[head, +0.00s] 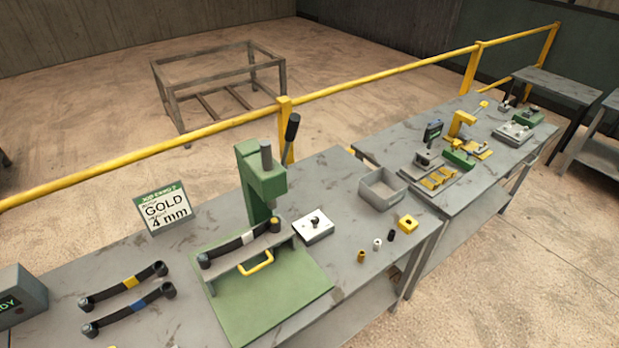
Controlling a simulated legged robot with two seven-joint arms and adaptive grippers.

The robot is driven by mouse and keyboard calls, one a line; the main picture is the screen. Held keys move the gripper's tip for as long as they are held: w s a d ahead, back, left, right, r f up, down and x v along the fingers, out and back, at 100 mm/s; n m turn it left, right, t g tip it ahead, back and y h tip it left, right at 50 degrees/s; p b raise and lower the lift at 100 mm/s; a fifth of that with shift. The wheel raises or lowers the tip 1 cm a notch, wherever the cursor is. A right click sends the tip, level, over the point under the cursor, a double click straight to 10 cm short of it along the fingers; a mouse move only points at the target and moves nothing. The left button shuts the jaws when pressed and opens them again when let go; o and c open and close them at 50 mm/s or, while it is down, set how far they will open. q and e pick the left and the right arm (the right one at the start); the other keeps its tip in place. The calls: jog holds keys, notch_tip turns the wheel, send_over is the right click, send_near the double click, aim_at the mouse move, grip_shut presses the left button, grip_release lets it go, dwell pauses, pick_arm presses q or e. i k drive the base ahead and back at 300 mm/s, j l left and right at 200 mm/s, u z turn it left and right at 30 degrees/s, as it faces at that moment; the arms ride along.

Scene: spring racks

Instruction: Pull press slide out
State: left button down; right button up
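A green press (262,186) with a black-gripped lever (291,130) stands on the near grey workbench in the head view. Its green base plate (290,303) extends toward the front of the bench. The grey press slide (225,279) sits at the press's front, with a yellow U-shaped handle (256,264) on its front face. A black leaf spring with a white band (241,242) lies across the top of the slide. Neither of my grippers is in view.
Black springs with a yellow band (130,283) and a blue band (130,308) lie left. A card (166,209) reading GOLD 4 mm stands behind. Right are a white block (313,229), a grey bin (382,190) and several small bushings. A yellow rail (375,74) runs behind.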

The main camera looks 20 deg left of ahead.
aim_at(264, 244)
jog(key=u, duration=1.35)
